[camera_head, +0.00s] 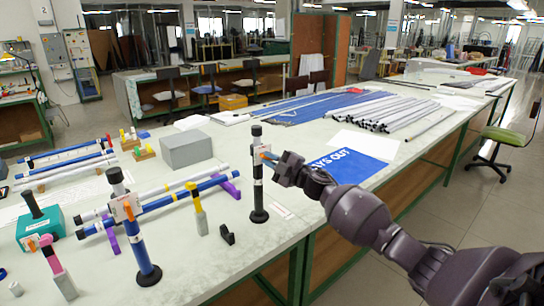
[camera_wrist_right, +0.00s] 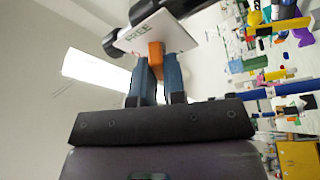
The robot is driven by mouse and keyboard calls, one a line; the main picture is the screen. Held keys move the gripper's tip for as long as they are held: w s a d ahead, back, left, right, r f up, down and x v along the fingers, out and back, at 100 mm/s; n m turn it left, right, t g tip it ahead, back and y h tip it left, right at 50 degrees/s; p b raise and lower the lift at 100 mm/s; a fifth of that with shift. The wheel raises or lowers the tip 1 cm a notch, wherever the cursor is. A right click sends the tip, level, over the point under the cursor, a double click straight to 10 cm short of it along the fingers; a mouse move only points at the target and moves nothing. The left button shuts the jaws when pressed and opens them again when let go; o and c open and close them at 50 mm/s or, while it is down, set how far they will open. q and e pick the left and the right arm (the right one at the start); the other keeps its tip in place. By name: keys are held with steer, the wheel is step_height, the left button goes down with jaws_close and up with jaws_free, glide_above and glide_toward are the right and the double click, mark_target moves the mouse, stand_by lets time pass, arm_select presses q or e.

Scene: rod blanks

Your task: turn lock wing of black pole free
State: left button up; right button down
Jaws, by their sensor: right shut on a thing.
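The black pole (camera_head: 258,192) stands upright on a round black base near the table's front edge, with a white collar plate and black cap up top. Its small orange lock wing (camera_head: 265,155) sticks out towards my right gripper (camera_head: 271,158). In the right wrist view the gripper's blue fingers (camera_wrist_right: 157,78) close on both sides of the orange wing (camera_wrist_right: 156,56). Behind it is the white plate (camera_wrist_right: 158,36), with the word FREE on it. Whether the wing lines up with that word I cannot tell. My left gripper is in neither view.
A blue pole (camera_head: 137,243) with a similar plate stands to the left. A grey box (camera_head: 186,149) is behind. A blue sheet (camera_head: 348,166) lies beyond my right arm.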

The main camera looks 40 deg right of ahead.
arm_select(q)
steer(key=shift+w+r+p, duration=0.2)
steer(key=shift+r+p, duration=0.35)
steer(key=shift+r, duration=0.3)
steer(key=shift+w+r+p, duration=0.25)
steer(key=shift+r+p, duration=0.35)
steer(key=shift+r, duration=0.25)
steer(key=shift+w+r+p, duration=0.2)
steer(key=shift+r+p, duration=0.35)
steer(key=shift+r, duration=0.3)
arm_select(e)
steer(key=shift+r+n+g, duration=0.1)
steer(key=shift+n+g, duration=0.45)
steer(key=shift+n, duration=0.95)
steer(key=shift+n+g, duration=0.55)
steer(key=shift+n, duration=0.95)
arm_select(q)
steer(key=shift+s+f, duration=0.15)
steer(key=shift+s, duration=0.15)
arm_select(e)
steer(key=c, duration=1.2)
jaws_free()
steer(key=shift+s, duration=0.1)
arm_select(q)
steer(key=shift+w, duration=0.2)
arm_select(e)
steer(key=v, duration=1)
steer(key=shift+s+d, duration=0.15)
steer(key=shift+s, duration=0.15)
